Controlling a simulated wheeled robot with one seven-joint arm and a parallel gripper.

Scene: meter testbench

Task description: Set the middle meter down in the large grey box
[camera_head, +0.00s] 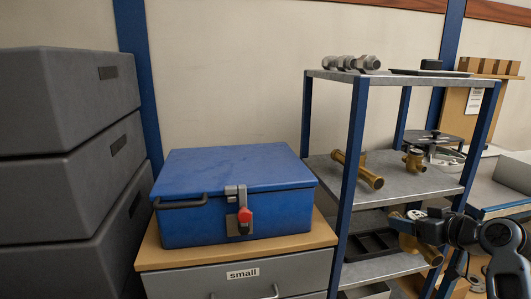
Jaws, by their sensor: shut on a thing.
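My gripper (437,229) is at the lower right, black, shut on a brass meter (411,241) in front of the shelf rack. The gripper hides part of this meter. A grey open-looking container (513,172) shows at the right edge, partly cut off.
A blue latched case (235,197) sits on a wooden-topped drawer cabinet marked "small" (243,273). The metal rack (352,140) has blue posts, with grey fittings (352,63) on top and a black tray (372,244) low down.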

